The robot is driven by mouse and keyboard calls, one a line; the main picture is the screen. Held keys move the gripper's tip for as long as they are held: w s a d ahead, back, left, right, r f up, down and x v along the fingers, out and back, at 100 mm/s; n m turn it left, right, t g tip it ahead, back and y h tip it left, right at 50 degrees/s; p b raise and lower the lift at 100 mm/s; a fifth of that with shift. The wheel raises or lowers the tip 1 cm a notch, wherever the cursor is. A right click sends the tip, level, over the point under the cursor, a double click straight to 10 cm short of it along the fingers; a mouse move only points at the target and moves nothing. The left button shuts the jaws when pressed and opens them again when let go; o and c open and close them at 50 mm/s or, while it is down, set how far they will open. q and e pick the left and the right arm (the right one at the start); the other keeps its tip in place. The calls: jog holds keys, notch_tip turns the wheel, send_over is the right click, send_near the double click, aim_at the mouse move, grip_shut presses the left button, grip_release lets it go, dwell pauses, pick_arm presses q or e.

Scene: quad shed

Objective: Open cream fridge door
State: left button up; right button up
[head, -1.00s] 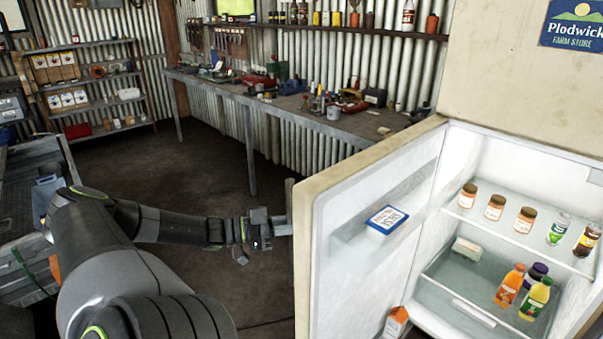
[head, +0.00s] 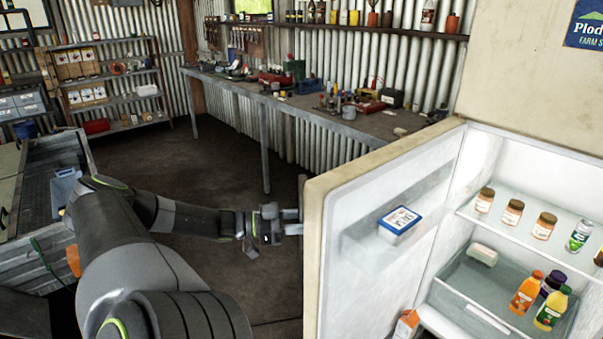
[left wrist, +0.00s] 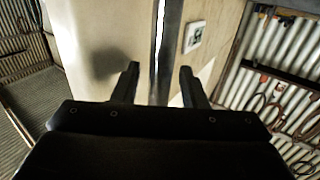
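The cream fridge door (head: 345,235) stands wide open in the head view, its white inner side facing me. Its grey upright handle (head: 301,197) shows past the door's left edge. My left gripper (head: 288,222) is at this handle, on the door's outer side. In the left wrist view, its two fingers (left wrist: 159,83) stand apart, with the grey handle bar (left wrist: 168,40) running between them and the cream door face beyond. Gaps seem to show beside the bar. The fridge body (head: 520,70) is at right. My right gripper is not in view.
Jars (head: 512,212) and bottles (head: 551,308) stand inside the fridge. A blue-lidded tub (head: 399,222) and an orange-topped carton (head: 406,322) are in the door. A cluttered workbench (head: 370,125) runs behind. The dark floor (head: 215,165) left of the door is clear.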

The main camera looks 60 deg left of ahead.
pick_arm(q)
jog(key=p+v, duration=0.1)
jog(key=v, duration=1.6)
jog(key=shift+s+a+p, duration=0.2)
jog(key=shift+p, duration=0.15)
jog(key=shift+f, duration=0.1)
